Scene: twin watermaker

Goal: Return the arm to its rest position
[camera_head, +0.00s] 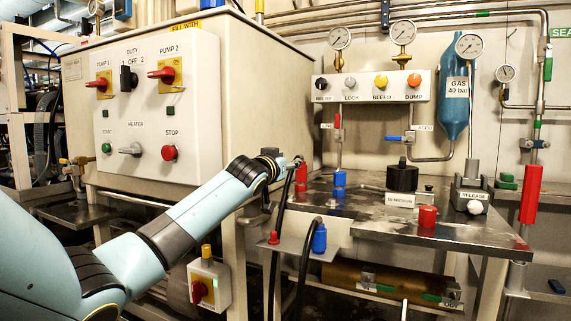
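My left arm comes in from the lower left and reaches toward the middle, in front of the control cabinet (245,90). My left gripper (294,162) is small and dark at the arm's end, near the left end of the metal bench (350,205). It overlaps the top of a black hose (279,215) in the picture. A red fitting (301,176) shows just behind or beside it. I cannot tell whether the gripper touches either one, or whether its fingers are open or shut. My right gripper is not in view.
The cabinet's panel has red switches (167,73) and a stop button (169,153). The bench carries a black round cap (402,177), a blue fitting (340,183) and a release block (471,196). Gauges (403,32) line the wall.

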